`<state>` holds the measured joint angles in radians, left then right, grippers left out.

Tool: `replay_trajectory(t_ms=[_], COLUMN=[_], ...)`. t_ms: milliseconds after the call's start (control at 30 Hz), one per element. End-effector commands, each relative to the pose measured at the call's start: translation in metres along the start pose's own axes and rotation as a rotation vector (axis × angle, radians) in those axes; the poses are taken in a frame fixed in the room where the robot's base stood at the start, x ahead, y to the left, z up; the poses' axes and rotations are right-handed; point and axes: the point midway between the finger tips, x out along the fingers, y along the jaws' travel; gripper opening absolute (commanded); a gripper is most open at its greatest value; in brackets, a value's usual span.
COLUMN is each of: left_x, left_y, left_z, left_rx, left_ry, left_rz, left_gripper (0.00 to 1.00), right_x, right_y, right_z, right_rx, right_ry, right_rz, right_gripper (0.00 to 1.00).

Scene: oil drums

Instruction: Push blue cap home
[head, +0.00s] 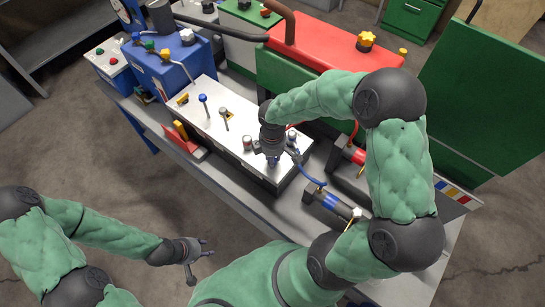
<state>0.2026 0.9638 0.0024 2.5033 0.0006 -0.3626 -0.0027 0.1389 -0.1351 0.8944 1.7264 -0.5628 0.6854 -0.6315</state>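A small blue piece (273,160), possibly the blue cap, shows at the fingertips of my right gripper (276,154). The gripper points down at the near right end of the white-topped control box (215,120). Its fingers hide much of that spot, so I cannot tell whether they grip the piece, only touch it, or how deep it sits. My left gripper (203,262) has its fingers spread and is empty. It is over the floor in front of the bench, well away from the box.
The grey bench (225,180) carries a blue machine (165,65), a red-topped green unit (325,45) and a dark cylinder with a blue band (330,203). A blue-topped lever (203,98) and other controls stand on the box. A blue hose runs close to my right gripper.

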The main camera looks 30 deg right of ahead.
Motion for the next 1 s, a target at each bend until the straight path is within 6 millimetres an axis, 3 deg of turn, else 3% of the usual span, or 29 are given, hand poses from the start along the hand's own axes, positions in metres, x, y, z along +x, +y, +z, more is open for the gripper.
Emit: replay_trajectory(t_ms=[33, 100, 567, 1000], left_x=[0.0, 0.0, 0.0, 0.0], left_y=[0.0, 0.0, 0.0, 0.0], left_z=[0.0, 0.0, 0.0, 0.0], left_rx=[0.0, 0.0, 0.0, 0.0], left_ry=[0.0, 0.0, 0.0, 0.0], left_rz=[0.0, 0.0, 0.0, 0.0], left_gripper=[0.4, 0.4, 0.4, 0.4], right_x=[0.001, 0.0, -0.009, -0.088], right_y=[0.0, 0.0, 0.001, 0.0], right_z=[0.0, 0.0, 0.0, -0.001], right_rx=[0.0, 0.0, 0.001, 0.0], right_ry=[0.0, 0.0, 0.001, 0.002], right_rz=[0.0, 0.0, 0.002, 0.003], right_gripper=[0.38, 0.57, 0.57, 0.57])
